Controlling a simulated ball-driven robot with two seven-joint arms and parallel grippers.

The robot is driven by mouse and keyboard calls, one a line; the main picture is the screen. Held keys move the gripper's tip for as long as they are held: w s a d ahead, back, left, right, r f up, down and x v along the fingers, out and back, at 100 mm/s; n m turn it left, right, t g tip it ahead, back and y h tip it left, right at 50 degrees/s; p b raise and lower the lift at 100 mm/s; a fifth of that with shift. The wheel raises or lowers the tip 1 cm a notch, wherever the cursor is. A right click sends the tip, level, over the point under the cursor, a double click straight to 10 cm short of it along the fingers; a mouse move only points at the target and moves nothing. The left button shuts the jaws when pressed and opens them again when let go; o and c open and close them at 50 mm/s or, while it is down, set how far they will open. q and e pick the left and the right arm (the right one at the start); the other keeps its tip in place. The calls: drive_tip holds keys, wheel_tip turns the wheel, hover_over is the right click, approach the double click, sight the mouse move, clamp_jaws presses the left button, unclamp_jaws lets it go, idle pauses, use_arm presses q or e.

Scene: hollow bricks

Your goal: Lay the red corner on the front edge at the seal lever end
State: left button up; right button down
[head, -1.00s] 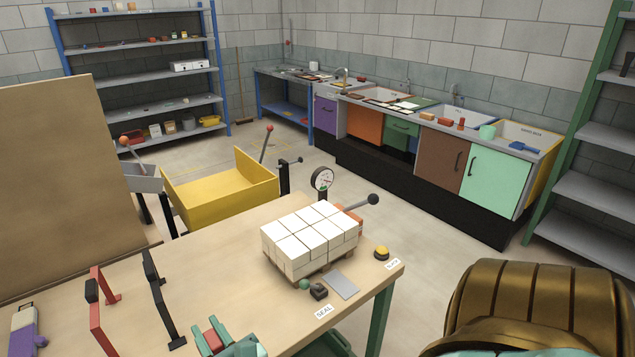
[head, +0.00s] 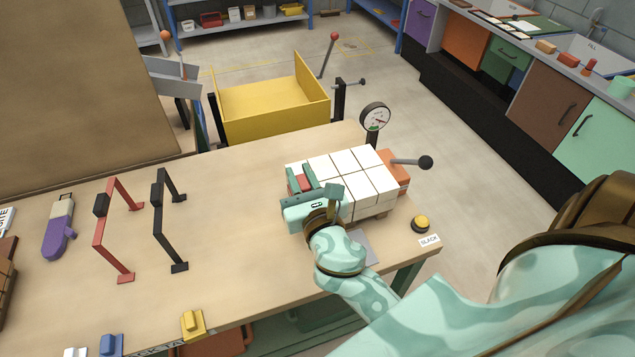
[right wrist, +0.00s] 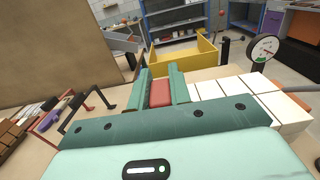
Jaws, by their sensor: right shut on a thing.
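My right gripper (head: 303,182) is shut on the red corner (head: 306,182). The red corner also shows between the two green fingers in the right wrist view (right wrist: 160,93). The gripper is at the left end of the stack of white bricks (head: 365,180), over its near-left part. I cannot tell whether the corner touches the bricks. The stack sits on the workbench (head: 230,260). My right arm hides the stack's near-left side and the green-knobbed lever by the SEAL label. My left gripper is not in view.
A gauge (head: 375,118) and a black-knobbed lever (head: 425,162) stand behind and right of the stack. A yellow button (head: 421,223) is by the SLACK label (head: 429,240). Red (head: 113,230) and black (head: 168,220) frames stand left. The bench between them and the stack is clear.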

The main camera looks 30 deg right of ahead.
drive_tip(key=w+d+f+b, duration=0.1)
drive_tip(key=f, duration=0.1)
drive_tip(key=w+d+f+b, duration=0.1)
drive_tip(key=d+f, duration=0.1)
drive_tip(key=w+d+f+b, duration=0.1)
drive_tip(key=w+d+f, duration=0.1)
drive_tip(key=shift+d+f, duration=0.2)
drive_tip(key=shift+f, duration=0.15)
drive_tip(key=f+b, duration=0.1)
drive_tip(key=f, duration=0.1)
drive_tip(key=f+b, duration=0.1)
drive_tip(key=shift+w+d+b, duration=0.15)
drive_tip(key=shift+d+b, duration=0.1)
drive_tip(key=shift+b, duration=0.05)
drive_tip(key=shift+a+f+b, duration=0.1)
drive_tip(key=shift+f+b, duration=0.55)
drive_tip(key=shift+f, duration=0.15)
drive_tip(key=c, duration=1.3)
unclamp_jaws()
drive_tip(key=shift+r, duration=0.1)
